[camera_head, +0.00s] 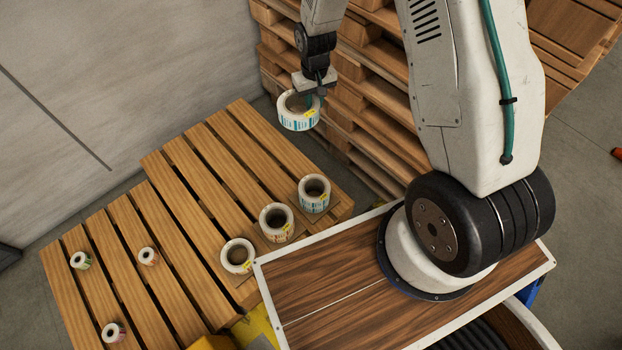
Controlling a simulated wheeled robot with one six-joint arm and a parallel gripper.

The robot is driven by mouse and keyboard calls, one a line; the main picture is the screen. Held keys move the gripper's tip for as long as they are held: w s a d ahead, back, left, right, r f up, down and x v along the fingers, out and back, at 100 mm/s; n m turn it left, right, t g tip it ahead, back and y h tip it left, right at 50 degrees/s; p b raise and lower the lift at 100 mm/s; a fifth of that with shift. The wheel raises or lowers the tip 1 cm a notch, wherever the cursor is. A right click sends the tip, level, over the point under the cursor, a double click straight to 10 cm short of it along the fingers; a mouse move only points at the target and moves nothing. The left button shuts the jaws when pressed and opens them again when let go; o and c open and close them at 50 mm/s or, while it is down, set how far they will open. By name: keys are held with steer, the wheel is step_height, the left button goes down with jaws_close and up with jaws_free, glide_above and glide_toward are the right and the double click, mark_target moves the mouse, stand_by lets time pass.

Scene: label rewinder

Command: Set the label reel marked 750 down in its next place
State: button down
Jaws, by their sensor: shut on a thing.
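A white label reel (298,121) with a teal printed band and a small yellow tag hangs in my gripper (313,92). My gripper is shut on the reel's wall at its right rim, with the hollow core facing up. The number on the reel is too small to read. The reel is held in the air near the back right end of a slatted wooden platform (178,152). Three larger reels stand apart in a slanting row along its right side: a teal-banded one (313,203), an orange-marked one (277,233) and a pale one (237,266).
Three small reels (81,261), (148,256), (113,332) stand on the platform's left part. Its middle slats are bare. Stacked pallets (345,110) rise behind on the right. A grey wall (120,90) borders the back left. A white-edged wooden top (335,300) lies at front.

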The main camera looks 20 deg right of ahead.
steer(key=s+d+f+n, duration=0.1)
steer(key=s+d+f, duration=0.1)
steer(key=s+f, duration=2.25)
glide_above(326, 182)
step_height(326, 182, down, 2)
steer(key=shift+w, duration=0.1)
steer(key=shift+f, duration=1.8)
steer(key=shift+f, duration=0.1)
steer(key=shift+f, duration=0.25)
steer(key=c, duration=1.3)
jaws_free()
